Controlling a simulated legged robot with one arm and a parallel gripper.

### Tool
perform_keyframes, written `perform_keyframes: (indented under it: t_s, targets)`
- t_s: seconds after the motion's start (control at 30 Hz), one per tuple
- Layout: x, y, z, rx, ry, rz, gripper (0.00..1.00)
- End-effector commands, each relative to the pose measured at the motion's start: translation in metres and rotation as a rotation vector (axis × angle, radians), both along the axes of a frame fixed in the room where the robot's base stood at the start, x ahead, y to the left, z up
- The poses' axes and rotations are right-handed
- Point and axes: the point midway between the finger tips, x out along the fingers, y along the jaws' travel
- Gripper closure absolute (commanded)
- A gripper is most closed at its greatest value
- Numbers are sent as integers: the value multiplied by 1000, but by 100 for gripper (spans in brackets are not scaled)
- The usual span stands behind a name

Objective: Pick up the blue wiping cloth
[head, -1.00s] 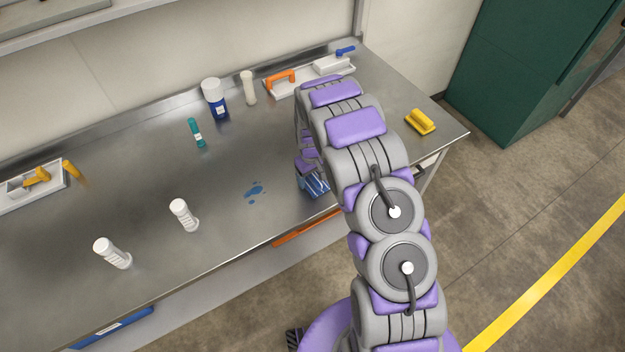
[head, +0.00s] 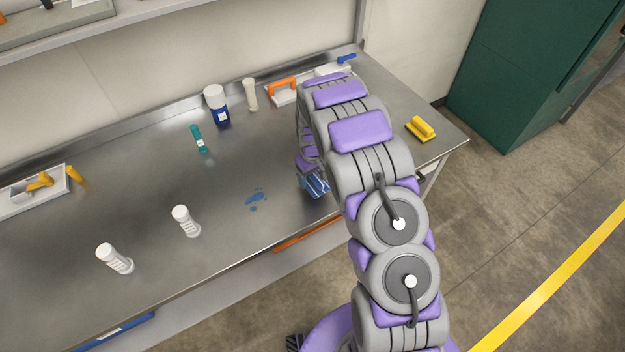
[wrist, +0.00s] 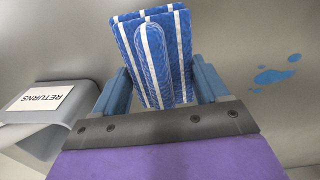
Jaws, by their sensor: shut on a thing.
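The blue wiping cloth (wrist: 158,62) has white stripes and is folded. In the wrist view it stands between the two blue fingers of my gripper (wrist: 160,85), which is shut on it. In the head view the cloth (head: 318,187) shows only in part at the end of my arm, low over the right part of the steel bench (head: 150,180). My arm hides most of my gripper there. I cannot tell whether the cloth touches the bench.
A blue spill (head: 256,200) lies left of the cloth. White bottles (head: 185,221), a teal tube (head: 199,139) and a blue-white bottle (head: 217,104) stand farther left. A yellow brush (head: 421,128) sits at the right end. A grey bin labelled RETURNS (wrist: 45,112) is beside my gripper.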

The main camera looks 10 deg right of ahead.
Motion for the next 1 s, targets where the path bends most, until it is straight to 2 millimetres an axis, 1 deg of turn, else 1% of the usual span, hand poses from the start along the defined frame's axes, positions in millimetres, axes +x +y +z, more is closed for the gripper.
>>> perform_keyframes:
  t_s: [0.03, 0.17, 0.33, 0.5, 0.7, 0.8, 1.0]
  targets:
    - [-9, 1, 0, -1, 7, 1, 56]
    - [-26, 4, 1, 0, 6, 1, 56]
    - [-56, 8, 5, 1, 7, 2, 56]
    - [-92, 12, 7, -1, 10, 2, 56]
    - [-126, 16, 10, 0, 8, 2, 56]
    - [-140, 17, 10, 0, 9, 2, 56]
    - [-155, 19, 12, -1, 7, 2, 56]
